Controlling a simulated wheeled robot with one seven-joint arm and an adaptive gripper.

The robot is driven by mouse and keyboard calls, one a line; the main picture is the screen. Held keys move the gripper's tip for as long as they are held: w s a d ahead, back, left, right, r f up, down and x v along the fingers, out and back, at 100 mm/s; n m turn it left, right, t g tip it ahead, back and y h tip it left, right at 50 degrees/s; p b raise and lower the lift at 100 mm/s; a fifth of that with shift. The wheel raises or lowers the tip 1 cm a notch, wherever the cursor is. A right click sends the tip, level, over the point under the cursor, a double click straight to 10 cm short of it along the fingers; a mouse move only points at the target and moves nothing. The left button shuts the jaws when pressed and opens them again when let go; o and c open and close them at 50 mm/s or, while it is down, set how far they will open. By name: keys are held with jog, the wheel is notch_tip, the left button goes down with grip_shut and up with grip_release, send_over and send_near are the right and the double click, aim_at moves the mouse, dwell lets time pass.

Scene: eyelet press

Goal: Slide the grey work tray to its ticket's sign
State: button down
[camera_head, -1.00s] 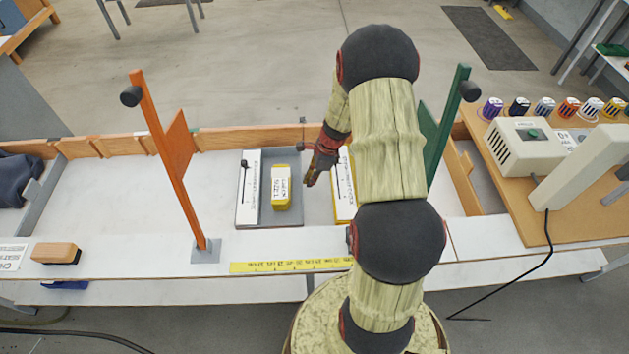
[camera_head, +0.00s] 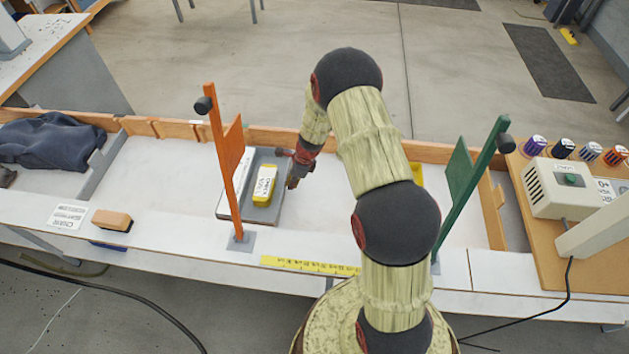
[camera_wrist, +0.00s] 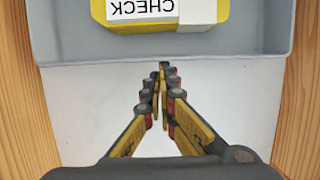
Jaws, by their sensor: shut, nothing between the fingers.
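The grey work tray (camera_head: 263,213) lies on the white bench, behind the orange sign (camera_head: 232,153). The sign's post hides part of the tray's left side. A yellow block (camera_head: 264,185) with a white label sits in the tray; the wrist view shows "CHECK" upside down on the label (camera_wrist: 142,8). A white strip (camera_head: 242,170) lies along the tray's left side, partly hidden by the post. The green sign (camera_head: 463,175) stands to the right, beyond my arm. My gripper (camera_head: 291,185) is shut and empty at the tray's right wall; its fingertips (camera_wrist: 163,66) are at that wall (camera_wrist: 160,46), contact unclear.
Wooden rails (camera_wrist: 17,100) border the bench channel. A yellow ruler (camera_head: 310,265) lies along the front ledge. A yellow-edged item (camera_head: 416,175) is partly hidden by my arm. Dark cloth (camera_head: 50,142) lies at far left, beyond a clear stretch of bench. A press (camera_head: 570,185) stands right.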

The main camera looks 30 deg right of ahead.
aim_at(259, 182)
jog(key=w+a+p, duration=0.2)
jog(key=w+a, duration=0.1)
jog(key=a, duration=0.1)
jog(key=w+a+p, duration=0.1)
jog(key=w+a, duration=0.2)
jog(key=a, duration=0.1)
jog(key=w+a+p, duration=0.2)
jog(key=w+a, duration=0.1)
jog(key=a, duration=0.1)
jog(key=shift+w+a+p, duration=0.2)
jog(key=shift+a+p, duration=0.05)
jog(key=shift+p, duration=0.1)
jog(key=shift+d, duration=0.1)
jog(key=shift+s+d, duration=0.2)
jog(key=shift+d, duration=0.05)
jog(key=shift+s+d+f, duration=0.1)
jog(key=shift+s+d, duration=0.65)
jog(key=shift+d, duration=0.3)
jog(key=shift+s+d+r, duration=0.2)
jog(key=shift+r, duration=0.25)
jog(key=shift+s+d+r, duration=0.15)
jog(key=shift+d+r, duration=0.05)
jog(key=shift+r, duration=0.2)
jog(key=p+v, duration=0.1)
jog(key=v, duration=0.7)
jog(key=shift+r, duration=0.2)
jog(key=c, duration=2.6)
grip_release()
jog(key=shift+s, duration=0.1)
